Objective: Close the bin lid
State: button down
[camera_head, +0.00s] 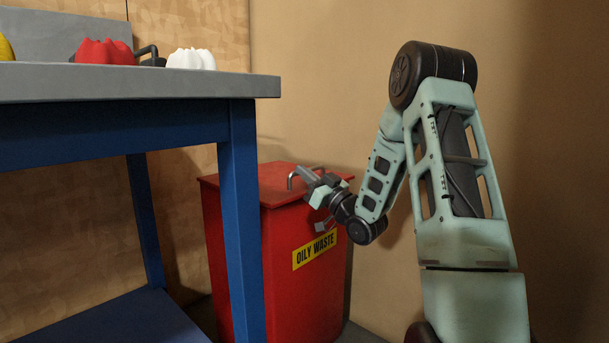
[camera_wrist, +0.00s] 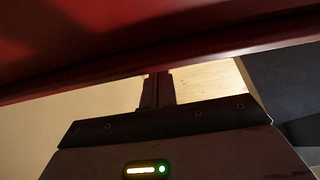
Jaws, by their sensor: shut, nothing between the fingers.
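The red bin (camera_head: 235,260) stands on the floor behind the blue table leg, with a yellow "OILY WASTE" label (camera_head: 314,250) on its front. Its red lid (camera_head: 250,182) lies across the top, flat or nearly flat; I cannot tell if a small gap is left. In the wrist view the fingers of my gripper (camera_wrist: 157,78) are together and empty, just under a red edge (camera_wrist: 200,58) of the bin or lid.
A workbench with a grey top (camera_head: 140,86) and blue legs (camera_head: 240,220) stands at the left, partly hiding the bin. Red (camera_head: 104,52) and white (camera_head: 190,59) lumpy objects sit on it. A tan wall (camera_head: 330,90) is close behind the bin.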

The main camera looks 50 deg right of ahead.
jog(key=shift+f, duration=0.6)
jog(key=r+p+v, duration=0.1)
jog(key=p+v, duration=0.1)
jog(key=v, duration=1.5)
jog(key=shift+s+p, duration=0.2)
jog(key=shift+p, duration=0.1)
jog(key=shift+w, duration=0.1)
